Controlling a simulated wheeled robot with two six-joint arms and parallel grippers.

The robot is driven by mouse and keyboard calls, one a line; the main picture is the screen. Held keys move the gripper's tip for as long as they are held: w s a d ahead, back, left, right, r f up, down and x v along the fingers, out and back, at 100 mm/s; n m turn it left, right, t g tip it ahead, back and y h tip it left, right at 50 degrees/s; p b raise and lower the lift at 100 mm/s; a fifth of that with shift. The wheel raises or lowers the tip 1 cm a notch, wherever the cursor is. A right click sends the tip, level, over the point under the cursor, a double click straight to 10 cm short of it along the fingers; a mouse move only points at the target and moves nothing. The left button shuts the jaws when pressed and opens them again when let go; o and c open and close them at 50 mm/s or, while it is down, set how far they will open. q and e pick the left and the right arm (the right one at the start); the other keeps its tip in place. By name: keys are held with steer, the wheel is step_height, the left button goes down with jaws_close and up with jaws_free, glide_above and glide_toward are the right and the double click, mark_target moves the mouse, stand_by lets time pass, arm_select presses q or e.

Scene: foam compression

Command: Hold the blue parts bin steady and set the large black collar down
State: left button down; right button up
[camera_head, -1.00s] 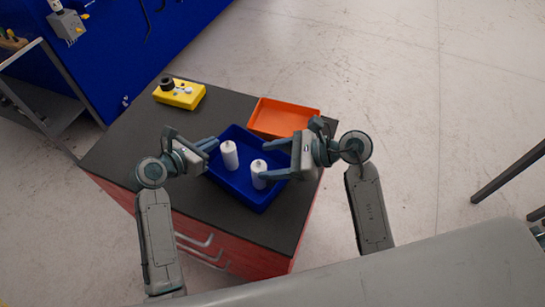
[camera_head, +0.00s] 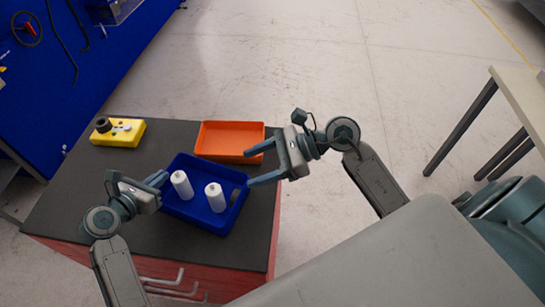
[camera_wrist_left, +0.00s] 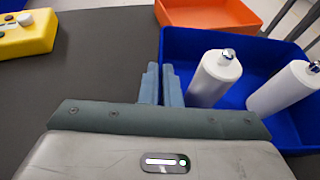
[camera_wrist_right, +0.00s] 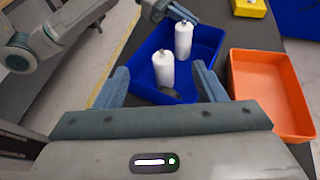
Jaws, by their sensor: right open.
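The blue parts bin (camera_head: 219,224) stands on the dark cabinet top with two white bottles, a left one (camera_head: 182,185) and a right one (camera_head: 215,197), upright inside. A dark round piece, apparently the large black collar (camera_wrist_right: 172,93), lies in the bin by its right wall, partly hidden in the head view (camera_head: 235,197). My left gripper (camera_head: 163,182) has its fingers close together on the bin's left wall, one each side; they also show in the left wrist view (camera_wrist_left: 162,85). My right gripper (camera_head: 251,168) is open and empty, above and beside the bin's right edge.
An orange tray (camera_head: 230,127) lies behind the bin. A yellow box (camera_head: 128,137) with a black cylinder and small parts on it stands at the back left. Bare dark top (camera_head: 80,185) lies to the left. A table (camera_head: 522,100) stands at far right.

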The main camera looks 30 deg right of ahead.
steer(key=shift+v, duration=1.75)
arm_select(q)
steer(key=c, duration=1.6)
jaws_free()
steer(key=shift+o, duration=0.2)
steer(key=v, duration=1.2)
arm_select(e)
steer(key=shift+r, duration=0.1)
